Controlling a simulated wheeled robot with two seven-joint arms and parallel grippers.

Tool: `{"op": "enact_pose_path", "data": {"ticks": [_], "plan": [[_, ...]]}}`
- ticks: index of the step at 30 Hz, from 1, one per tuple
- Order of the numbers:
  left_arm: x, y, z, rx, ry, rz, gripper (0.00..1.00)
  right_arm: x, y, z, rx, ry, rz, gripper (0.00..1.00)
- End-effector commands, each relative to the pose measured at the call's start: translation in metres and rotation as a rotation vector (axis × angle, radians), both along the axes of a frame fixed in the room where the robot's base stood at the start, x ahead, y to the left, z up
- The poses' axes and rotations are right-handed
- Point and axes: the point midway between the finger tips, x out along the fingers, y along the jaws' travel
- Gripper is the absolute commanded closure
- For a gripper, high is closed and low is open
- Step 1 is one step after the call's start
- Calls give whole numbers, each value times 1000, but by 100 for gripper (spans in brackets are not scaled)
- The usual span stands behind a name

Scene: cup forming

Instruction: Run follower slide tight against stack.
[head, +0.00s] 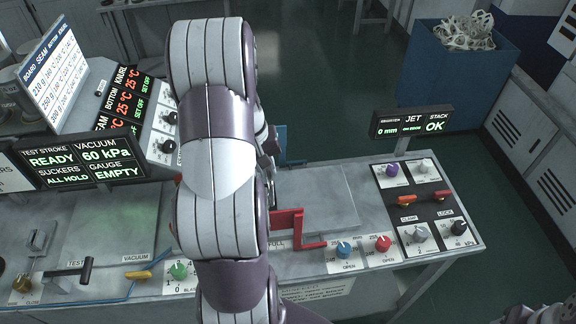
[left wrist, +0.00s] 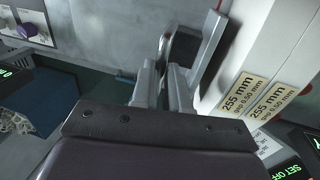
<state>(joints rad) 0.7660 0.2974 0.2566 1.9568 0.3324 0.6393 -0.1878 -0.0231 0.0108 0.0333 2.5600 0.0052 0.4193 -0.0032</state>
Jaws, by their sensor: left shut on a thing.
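My left arm crosses the middle of the head view and hides much of the bench. My left gripper (head: 268,143) is partly hidden behind it. In the left wrist view the gripper (left wrist: 164,82) is shut on a dark knob-like part (left wrist: 181,52). This part is beside an upright grey metal plate (left wrist: 208,48), which looks like the follower slide. A display (head: 412,122) reads "JET", "0 mm" and "STACK OK".
A control panel (head: 420,215) stands at right. A blue bin (head: 455,75) is beyond the bench. A dark part at the lower right edge may be my right gripper (head: 545,314).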

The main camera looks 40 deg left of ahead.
Motion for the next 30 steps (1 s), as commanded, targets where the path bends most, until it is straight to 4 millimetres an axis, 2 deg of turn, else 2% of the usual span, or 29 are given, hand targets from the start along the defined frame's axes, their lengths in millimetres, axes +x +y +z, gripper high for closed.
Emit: {"op": "enact_pose_path", "data": {"ticks": [1,6,17,18,20,21,30], "plan": [[-5,1,-6,-6,8,1,100,0,0,-3,0,0,0,44],[-10,6,-5,-5,8,1,100,0,0,-3,0,0,0,44],[-11,6,-5,-6,8,-1,100,0,0,-3,0,0,0,44],[-11,6,-5,-6,8,-1,82,0,0,-3,0,0,0,44],[-10,6,-5,-6,8,-1,63,0,0,-3,0,0,0,44],[-10,6,-4,-5,7,-1,60,0,0,-3,0,0,0,44],[-9,8,1,-1,2,0,60,0,0,-4,0,0,0,44]]}}
